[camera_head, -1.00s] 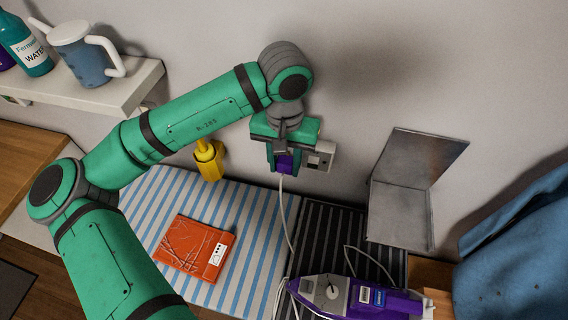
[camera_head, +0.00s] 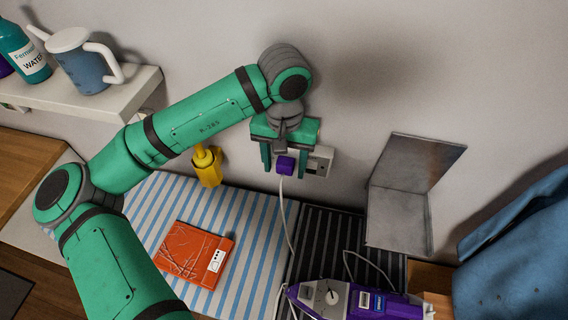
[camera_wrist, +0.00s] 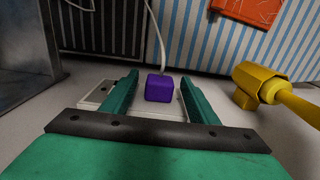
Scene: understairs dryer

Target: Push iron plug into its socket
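The purple iron plug (camera_head: 285,165) is at the white wall socket plate (camera_head: 318,160), with its white cord hanging down. In the wrist view the plug (camera_wrist: 159,88) sits against the socket plate (camera_wrist: 96,95), between my fingers with a gap on both sides. How deep its pins sit is hidden. My gripper (camera_head: 286,158) is open around the plug and not touching it; its two green fingers also show in the wrist view (camera_wrist: 160,92). The purple and white iron (camera_head: 352,298) lies at the lower right, joined to the cord.
A grey metal stand (camera_head: 401,215) is right of the socket. A yellow object (camera_head: 208,168) hangs left of my gripper. A red-orange packet (camera_head: 195,253) lies on the striped cover (camera_head: 245,215). A shelf (camera_head: 110,98) with a jug (camera_head: 82,62) is at the upper left.

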